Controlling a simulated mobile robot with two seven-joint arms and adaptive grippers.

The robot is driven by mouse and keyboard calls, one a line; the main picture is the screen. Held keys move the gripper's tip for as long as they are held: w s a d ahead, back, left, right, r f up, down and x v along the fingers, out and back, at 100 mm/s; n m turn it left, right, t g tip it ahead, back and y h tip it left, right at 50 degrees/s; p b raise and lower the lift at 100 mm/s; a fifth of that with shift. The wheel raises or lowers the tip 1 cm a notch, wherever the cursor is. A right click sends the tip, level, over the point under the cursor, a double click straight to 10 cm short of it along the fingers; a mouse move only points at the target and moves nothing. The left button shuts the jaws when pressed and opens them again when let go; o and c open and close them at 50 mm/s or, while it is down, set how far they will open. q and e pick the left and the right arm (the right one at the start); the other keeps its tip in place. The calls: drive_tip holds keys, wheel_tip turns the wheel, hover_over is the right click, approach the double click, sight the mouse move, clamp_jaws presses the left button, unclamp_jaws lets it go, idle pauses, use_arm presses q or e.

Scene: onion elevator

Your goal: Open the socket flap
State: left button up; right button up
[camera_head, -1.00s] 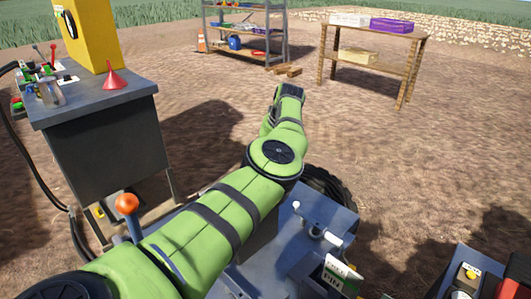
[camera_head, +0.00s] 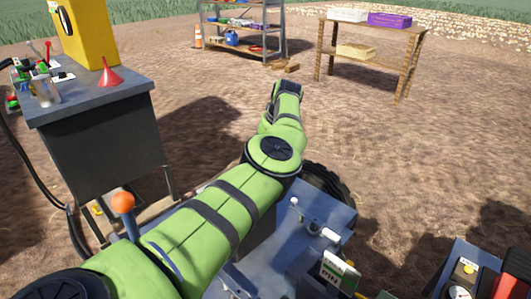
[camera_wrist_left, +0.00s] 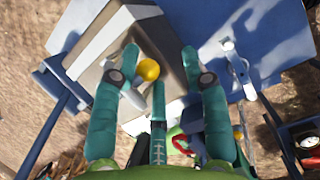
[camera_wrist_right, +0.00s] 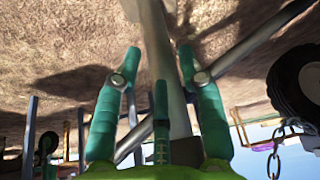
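I cannot pick out the socket flap in any view. In the left wrist view my left gripper (camera_wrist_left: 160,52) is open, its fingers spread above a grey and white box-like part (camera_wrist_left: 112,42). A yellow ball knob (camera_wrist_left: 148,70) shows between the fingers; I cannot tell whether they touch anything. In the right wrist view my right gripper (camera_wrist_right: 159,52) is open. A grey metal post (camera_wrist_right: 158,45) runs behind and between its fingers, and no grasp on it shows. Neither hand shows clearly in the head view, where my green left arm crosses the middle.
A blue machine deck (camera_head: 300,235) with levers lies beneath my arm. An orange-knobbed lever (camera_head: 123,203) stands close to it. A wooden table (camera_head: 370,35) and shelf rack (camera_head: 238,30) stand behind. Open dirt lies between.

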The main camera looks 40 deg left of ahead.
use_arm(q)
drive_tip(key=v, duration=1.1)
drive_tip(key=shift+d+r, duration=0.2)
drive_tip(key=shift+r, duration=0.15)
